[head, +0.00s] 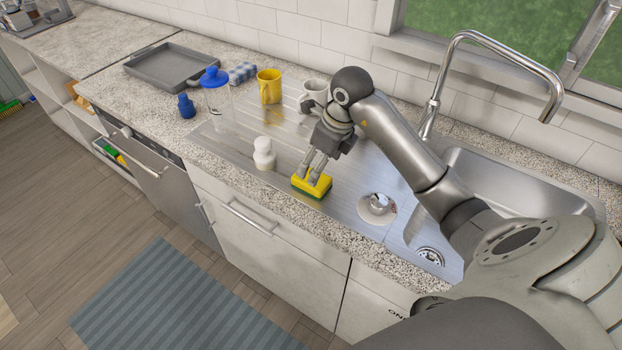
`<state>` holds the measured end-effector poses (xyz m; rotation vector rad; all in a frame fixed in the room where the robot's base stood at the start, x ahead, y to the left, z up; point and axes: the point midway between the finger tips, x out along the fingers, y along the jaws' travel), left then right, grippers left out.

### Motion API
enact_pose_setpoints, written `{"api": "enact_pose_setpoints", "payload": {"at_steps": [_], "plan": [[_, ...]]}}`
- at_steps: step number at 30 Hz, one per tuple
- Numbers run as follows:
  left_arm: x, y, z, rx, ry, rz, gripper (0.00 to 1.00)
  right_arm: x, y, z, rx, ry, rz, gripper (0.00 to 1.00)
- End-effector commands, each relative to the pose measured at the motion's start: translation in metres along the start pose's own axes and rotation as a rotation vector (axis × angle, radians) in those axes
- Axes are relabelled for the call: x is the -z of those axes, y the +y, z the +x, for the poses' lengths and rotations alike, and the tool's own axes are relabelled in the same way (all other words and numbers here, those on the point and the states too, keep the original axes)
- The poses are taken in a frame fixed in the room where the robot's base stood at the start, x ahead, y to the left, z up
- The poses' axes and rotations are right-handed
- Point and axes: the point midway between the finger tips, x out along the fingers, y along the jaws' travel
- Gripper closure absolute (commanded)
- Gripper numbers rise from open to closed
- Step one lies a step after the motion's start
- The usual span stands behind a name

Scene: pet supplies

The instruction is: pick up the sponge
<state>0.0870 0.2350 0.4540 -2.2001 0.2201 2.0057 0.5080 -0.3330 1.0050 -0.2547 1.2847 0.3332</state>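A yellow sponge with a dark green underside (313,190) lies on the metal drainboard of the sink, near the counter's front edge. My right gripper (312,173) comes down on it from above, with its fingers pointing down. A narrow gap shows between the fingers, and their tips overlap the sponge's yellow top. I cannot tell whether they press on its sides or only stand over it. The sponge looks flat on the drainboard. My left gripper is not in view.
A yellow cup (269,86), a white mug (315,91), a blue-lidded clear container (216,98) and a grey tray (172,68) stand farther back. A tall faucet (432,106) rises behind.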

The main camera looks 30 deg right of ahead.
Motion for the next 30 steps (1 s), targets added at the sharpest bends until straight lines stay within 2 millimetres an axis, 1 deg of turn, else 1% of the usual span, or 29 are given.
{"api": "enact_pose_setpoints", "payload": {"at_steps": [3, 7, 10, 14, 15, 18, 21, 26, 27, 30], "plan": [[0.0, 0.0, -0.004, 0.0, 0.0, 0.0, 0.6, 0.0, 0.001, 0.014, -0.002, 0.001, 0.001, 0.21], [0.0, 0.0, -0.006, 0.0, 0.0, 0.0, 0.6, -0.001, 0.001, 0.021, -0.002, -0.001, 0.0, 0.21], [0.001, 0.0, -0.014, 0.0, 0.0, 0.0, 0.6, 0.0, 0.002, 0.03, -0.005, 0.001, 0.001, 0.21], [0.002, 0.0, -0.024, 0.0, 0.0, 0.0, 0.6, 0.0, 0.003, 0.048, -0.006, 0.001, 0.002, 0.21], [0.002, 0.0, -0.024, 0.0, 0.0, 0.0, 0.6, 0.0, 0.002, 0.055, -0.006, 0.0, 0.001, 0.21], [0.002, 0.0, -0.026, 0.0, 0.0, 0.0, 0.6, 0.0, 0.001, 0.066, -0.004, -0.001, 0.0, 0.21], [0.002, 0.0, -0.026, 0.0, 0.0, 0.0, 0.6, 0.0, 0.001, 0.071, -0.001, -0.002, -0.001, 0.21], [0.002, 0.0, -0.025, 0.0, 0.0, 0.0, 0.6, 0.0, 0.001, 0.071, 0.0, -0.003, -0.001, 0.21], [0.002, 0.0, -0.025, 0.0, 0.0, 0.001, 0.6, 0.0, 0.001, 0.071, 0.0, -0.003, -0.001, 0.23], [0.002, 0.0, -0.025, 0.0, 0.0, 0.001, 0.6, 0.0, 0.001, 0.071, 0.0, -0.003, -0.001, 0.36]]}}
